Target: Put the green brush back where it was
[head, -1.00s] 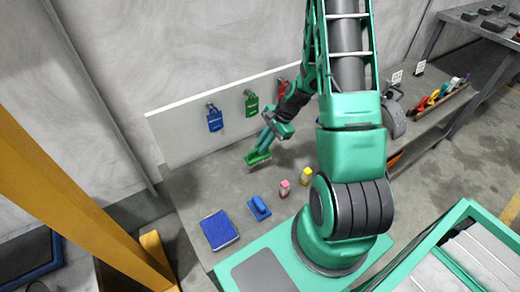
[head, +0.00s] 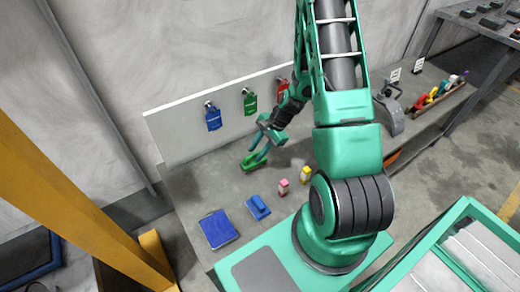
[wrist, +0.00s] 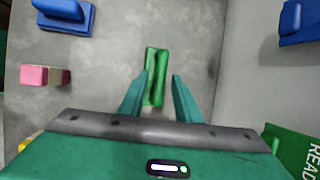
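The green brush (head: 254,162) lies on the grey bench top in front of the white board; it also shows in the wrist view (wrist: 155,90). My gripper (head: 257,154) is right above it, pointing down. In the wrist view my gripper (wrist: 162,75) has its two fingers apart, with the brush between or just below them. The brush is close to the left finger, and a gap shows to the right finger. A green tag (head: 250,102) hangs on the board behind; part of it, with lettering, shows in the wrist view (wrist: 295,150).
A blue brush (head: 259,207), a blue pad (head: 219,229), a pink block (head: 284,187) and a yellow block (head: 305,174) stand nearer. A blue tag (head: 213,118) and a red tag (head: 281,90) hang on the white board (head: 180,137). Bare bench lies left of the green brush.

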